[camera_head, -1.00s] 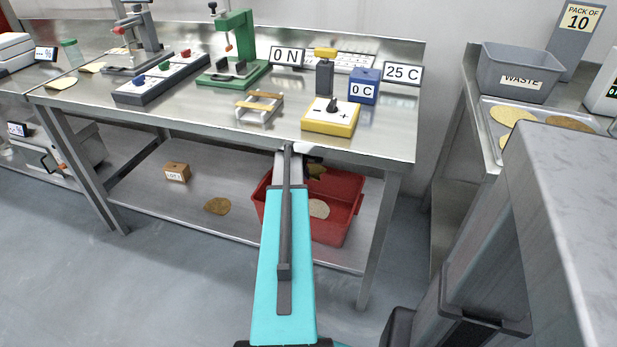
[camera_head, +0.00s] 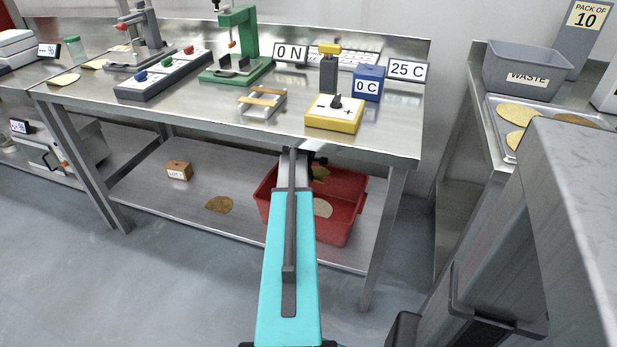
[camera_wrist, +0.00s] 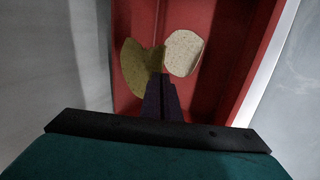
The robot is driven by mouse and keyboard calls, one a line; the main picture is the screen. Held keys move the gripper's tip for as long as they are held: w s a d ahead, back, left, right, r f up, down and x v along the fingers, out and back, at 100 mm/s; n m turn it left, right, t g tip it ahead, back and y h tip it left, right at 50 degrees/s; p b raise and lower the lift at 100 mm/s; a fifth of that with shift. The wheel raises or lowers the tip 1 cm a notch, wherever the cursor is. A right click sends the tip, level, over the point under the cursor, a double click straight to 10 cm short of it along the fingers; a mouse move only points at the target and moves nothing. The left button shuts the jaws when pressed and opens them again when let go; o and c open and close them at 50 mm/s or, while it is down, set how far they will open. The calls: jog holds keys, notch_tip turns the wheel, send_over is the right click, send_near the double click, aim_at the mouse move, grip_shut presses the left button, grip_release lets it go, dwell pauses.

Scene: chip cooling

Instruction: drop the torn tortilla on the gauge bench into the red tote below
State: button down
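The red tote (camera_head: 350,228) stands on the lower shelf under the gauge bench (camera_head: 215,112). It also fills much of the wrist view (camera_wrist: 235,30). My gripper (camera_head: 315,160) is below the bench top, over the tote; it is partly hidden by my arm. In the wrist view the dark fingers (camera_wrist: 160,85) look close together. An olive-brown torn tortilla (camera_wrist: 137,65) with a jagged edge is at their tips and appears pinched there; it shows below the gripper in the head view (camera_head: 320,174). A paler tortilla piece (camera_head: 322,208) lies on the tote floor.
A brown tortilla (camera_head: 219,204) and a small box (camera_head: 179,171) lie on the shelf left of the tote. The bench's right leg (camera_head: 387,235) stands close to the tote. A waste bin (camera_head: 525,72) and a tray of tortillas (camera_head: 495,100) are at the right.

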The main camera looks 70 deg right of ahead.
jog(key=shift+f+b, duration=1.05)
jog(key=shift+f, duration=0.65)
jog(key=c, duration=1.9)
grip_release()
jog(key=shift+c, duration=0.2)
jog(key=shift+r, duration=0.1)
jog(key=p+v, duration=0.1)
jog(key=v, duration=0.6)
jog(key=shift+a, duration=0.15)
